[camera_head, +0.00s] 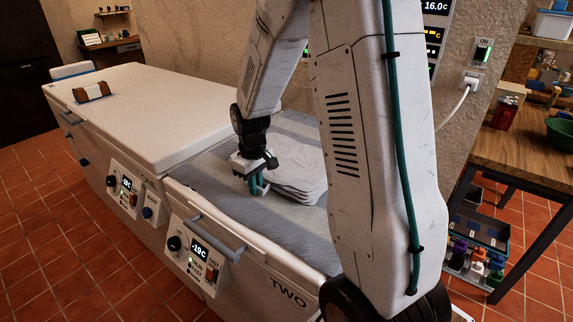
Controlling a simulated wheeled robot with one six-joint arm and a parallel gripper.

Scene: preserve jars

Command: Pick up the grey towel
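A stack of folded pale grey cloth (298,168), which looks like the grey towel, lies on the blue-grey woven cover over the top of the chest freezer marked TWO. My gripper (257,188) points down at the stack's left edge, with its teal fingers low over the cover. The fingers look close together, but their gap and any cloth between them are too small to make out. I cannot tell whether they touch the cloth. My arm hides the right part of the freezer top and perhaps part of the stack.
A white closed freezer lid (140,112) to the left carries a brown roll-like object (92,91). A handle rail (217,238) runs along the front of freezer TWO. A wooden table (525,140) stands at right with a red jar (504,112) and green bowl (561,133).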

